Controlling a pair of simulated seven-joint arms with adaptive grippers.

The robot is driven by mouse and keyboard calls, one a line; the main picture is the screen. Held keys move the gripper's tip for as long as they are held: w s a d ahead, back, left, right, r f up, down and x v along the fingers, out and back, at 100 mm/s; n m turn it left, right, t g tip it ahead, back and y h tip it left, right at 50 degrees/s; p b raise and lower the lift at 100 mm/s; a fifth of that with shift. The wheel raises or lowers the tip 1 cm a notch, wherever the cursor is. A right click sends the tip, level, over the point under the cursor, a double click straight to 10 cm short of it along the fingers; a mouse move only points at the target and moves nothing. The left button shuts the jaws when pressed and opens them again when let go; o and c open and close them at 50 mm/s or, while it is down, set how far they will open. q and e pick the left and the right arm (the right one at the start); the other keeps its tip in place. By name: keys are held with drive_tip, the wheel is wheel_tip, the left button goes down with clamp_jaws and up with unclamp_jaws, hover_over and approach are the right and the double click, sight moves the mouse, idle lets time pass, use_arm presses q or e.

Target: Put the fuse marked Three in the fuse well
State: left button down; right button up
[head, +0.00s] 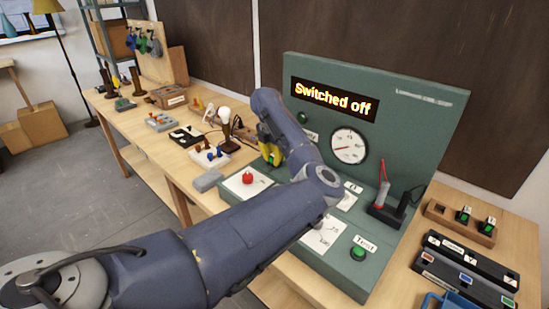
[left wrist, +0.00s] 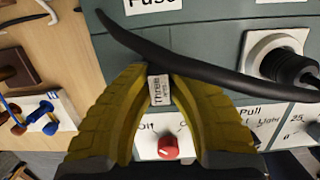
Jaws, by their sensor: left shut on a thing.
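My left gripper (head: 268,150) is at the left side of the green test panel (head: 424,112), in front of its upright face. In the left wrist view its yellow fingers (left wrist: 159,88) are shut on a small pale piece, the fuse (left wrist: 159,90), whose label seems to read "Three". A black cable (left wrist: 195,70) crosses just beyond the fingertips. A label reading "Fuse" (left wrist: 152,3) is partly cut off at the top edge of the wrist view. The fuse well itself is not clearly seen, and my arm hides part of the panel in the head view. My right gripper is not in view.
A red knob (left wrist: 168,147) is on the panel base below the fingers. A wooden rack (head: 440,212) with green-topped pieces and black trays (head: 455,262) lie at right. The panel's sign reads "Switched off" (head: 333,98). Several small parts cover the bench at left.

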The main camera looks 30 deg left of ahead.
use_arm(q)
drive_tip(key=shift+f, duration=0.25)
drive_tip(key=c, duration=1.3)
unclamp_jaws()
